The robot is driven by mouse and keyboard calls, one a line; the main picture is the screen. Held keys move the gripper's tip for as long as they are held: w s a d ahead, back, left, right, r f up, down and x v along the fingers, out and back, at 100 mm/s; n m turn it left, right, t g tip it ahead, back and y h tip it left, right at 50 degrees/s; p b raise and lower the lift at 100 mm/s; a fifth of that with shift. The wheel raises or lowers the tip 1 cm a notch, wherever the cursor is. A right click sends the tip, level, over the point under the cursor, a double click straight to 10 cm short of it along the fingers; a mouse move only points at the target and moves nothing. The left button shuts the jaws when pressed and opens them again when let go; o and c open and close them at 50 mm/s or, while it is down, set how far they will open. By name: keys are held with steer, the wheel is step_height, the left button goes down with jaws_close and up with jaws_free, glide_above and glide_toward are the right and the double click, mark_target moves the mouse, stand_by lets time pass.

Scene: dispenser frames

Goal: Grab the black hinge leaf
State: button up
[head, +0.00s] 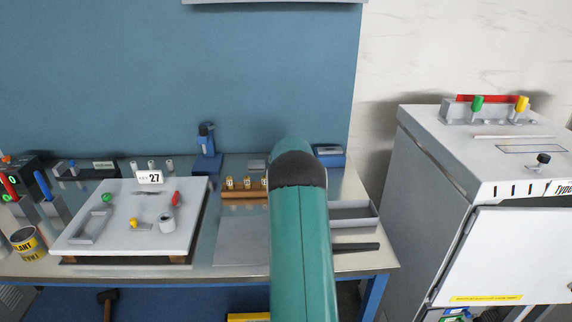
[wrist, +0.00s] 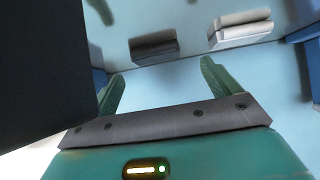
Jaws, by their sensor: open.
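In the wrist view a dark, black-looking block (wrist: 154,48) lies on a light blue surface, beyond and between my fingertips. It may be the black hinge leaf; its shape is not clear enough to be sure. My gripper (wrist: 161,78) is open, with two green fingers apart and nothing between them. The fingertips are short of the dark block and do not appear to touch it. In the head view my green arm hides the gripper. A flat dark bar (head: 355,247) lies at the right front of the metal table there; I cannot tell if it is the same thing.
A pale grey block (wrist: 240,29) lies right of the dark block. A large black shape (wrist: 40,70) fills the wrist view's left. The table holds a white board (head: 130,235) with small parts, a grey tray (head: 352,212) and a wooden rack (head: 244,194). A grey cabinet (head: 420,190) stands right.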

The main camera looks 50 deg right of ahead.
steer(key=x, duration=0.4)
steer(key=shift+s+d+f, duration=0.15)
steer(key=shift+d+f, duration=0.05)
steer(key=c, duration=1.1)
steer(key=shift+r, duration=0.15)
